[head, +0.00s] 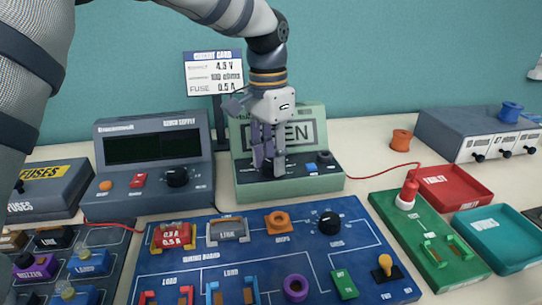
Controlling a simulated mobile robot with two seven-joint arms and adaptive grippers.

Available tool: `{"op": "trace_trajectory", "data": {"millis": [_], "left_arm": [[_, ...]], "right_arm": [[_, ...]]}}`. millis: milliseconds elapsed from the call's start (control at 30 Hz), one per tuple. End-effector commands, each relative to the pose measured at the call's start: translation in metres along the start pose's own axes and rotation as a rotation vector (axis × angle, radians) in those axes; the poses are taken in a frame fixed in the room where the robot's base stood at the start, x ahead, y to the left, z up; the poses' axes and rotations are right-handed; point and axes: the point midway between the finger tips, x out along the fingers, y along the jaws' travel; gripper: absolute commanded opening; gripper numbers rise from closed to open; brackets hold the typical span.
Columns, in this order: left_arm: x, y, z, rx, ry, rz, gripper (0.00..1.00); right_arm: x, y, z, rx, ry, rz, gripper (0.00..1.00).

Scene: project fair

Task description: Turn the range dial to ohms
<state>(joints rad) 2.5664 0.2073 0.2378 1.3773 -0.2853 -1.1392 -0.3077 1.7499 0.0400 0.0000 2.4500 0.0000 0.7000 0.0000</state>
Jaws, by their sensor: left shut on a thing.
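The green meter (300,187) stands at the back middle of the table. Its upright screen reads a word ending in "EN", partly covered by my gripper. My left gripper (268,163) reaches down in front of the screen and is shut on the range dial on the meter's sloped front panel. The fingers hide nearly all of the dial, so its pointer and setting cannot be read. My right gripper is not in view.
The bench supply (154,190) stands close on the meter's left. The circuit card (214,78) stands behind. The blue board (215,268) lies in front. A green strip (437,225) with a red plug (409,193) and trays are at right.

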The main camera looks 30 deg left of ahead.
Motion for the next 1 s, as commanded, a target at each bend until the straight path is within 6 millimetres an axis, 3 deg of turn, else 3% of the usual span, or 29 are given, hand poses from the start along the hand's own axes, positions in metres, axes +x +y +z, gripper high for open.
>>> {"op": "trace_trajectory", "data": {"millis": [100,133,200,567,900,1000], "left_arm": [[0.001,0.0,0.0,0.001,-0.001,0.001,0.04],[0.001,0.0,0.0,0.001,-0.001,0.001,0.39],[0.001,0.0,0.0,0.001,-0.001,0.001,0.52],[-0.008,-0.001,-0.001,0.001,0.003,-0.001,0.52],[-0.094,0.0,-0.001,0.002,0.004,-0.001,0.52],[-0.11,0.0,-0.001,0.001,0.001,-0.001,0.52]], "right_arm": [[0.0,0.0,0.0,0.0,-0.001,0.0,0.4],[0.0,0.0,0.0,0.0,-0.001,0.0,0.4],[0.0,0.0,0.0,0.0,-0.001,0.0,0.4],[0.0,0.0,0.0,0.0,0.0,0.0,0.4],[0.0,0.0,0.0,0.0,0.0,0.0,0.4],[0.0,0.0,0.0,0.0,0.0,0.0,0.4]]}}
